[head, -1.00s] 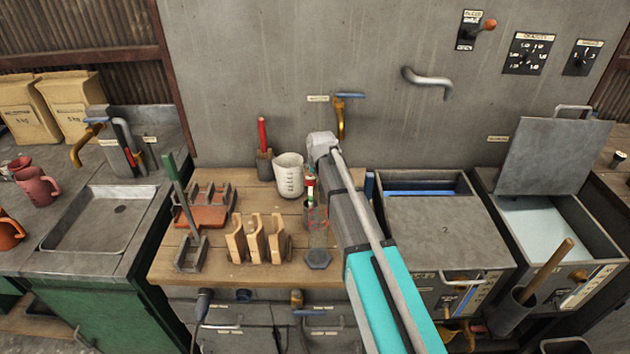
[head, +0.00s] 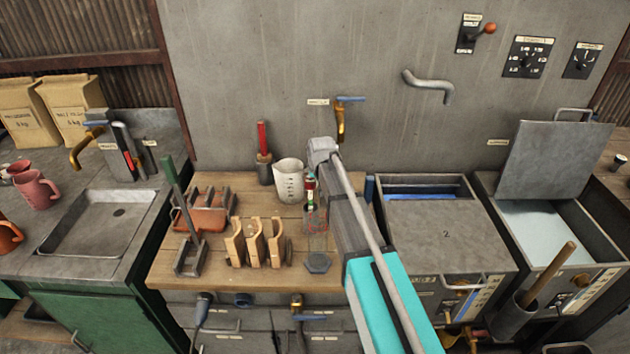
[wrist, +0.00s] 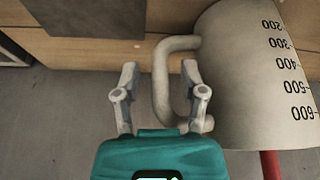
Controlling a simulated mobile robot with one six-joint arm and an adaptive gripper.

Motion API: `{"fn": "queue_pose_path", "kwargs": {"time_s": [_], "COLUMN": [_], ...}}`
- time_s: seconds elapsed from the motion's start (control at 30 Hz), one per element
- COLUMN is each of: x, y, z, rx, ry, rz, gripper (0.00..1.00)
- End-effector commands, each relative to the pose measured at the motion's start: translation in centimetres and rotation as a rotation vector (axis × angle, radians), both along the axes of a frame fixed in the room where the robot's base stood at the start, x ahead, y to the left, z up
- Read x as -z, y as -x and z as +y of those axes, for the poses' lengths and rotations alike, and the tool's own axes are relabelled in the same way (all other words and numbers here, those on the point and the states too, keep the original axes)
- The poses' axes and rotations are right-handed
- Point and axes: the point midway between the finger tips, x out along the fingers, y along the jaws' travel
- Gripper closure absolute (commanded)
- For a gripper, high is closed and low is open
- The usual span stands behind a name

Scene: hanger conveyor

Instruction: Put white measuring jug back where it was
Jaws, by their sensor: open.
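The white measuring jug (head: 288,181) stands upright on the wooden bench top, near the wall. In the wrist view the jug (wrist: 255,85) fills the right side, with dark volume marks and its handle (wrist: 161,80) towards the left. My gripper (wrist: 159,70) is open, its two fingers on either side of the handle's outer bar. The right finger overlaps the handle's opening; whether either finger touches the handle I cannot tell. In the head view my arm largely hides the gripper.
A red-handled tool in a holder (head: 264,155) stands left of the jug. A clear cylinder (head: 316,228) on a hexagonal foot stands in front, close to my arm. A wall tap (head: 341,118) is above.

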Motion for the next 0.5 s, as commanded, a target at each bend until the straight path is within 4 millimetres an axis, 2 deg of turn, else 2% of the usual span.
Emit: {"fn": "queue_pose_path", "kwargs": {"time_s": [0.27, 0.5], "x": [-0.2, -1.3], "y": [0.0, 0.4], "z": [0.0, 0.0], "rx": [0.000, 0.000], "ry": [0.000, 0.000], "rz": [0.000, 0.000], "gripper": [0.46, 0.46]}}
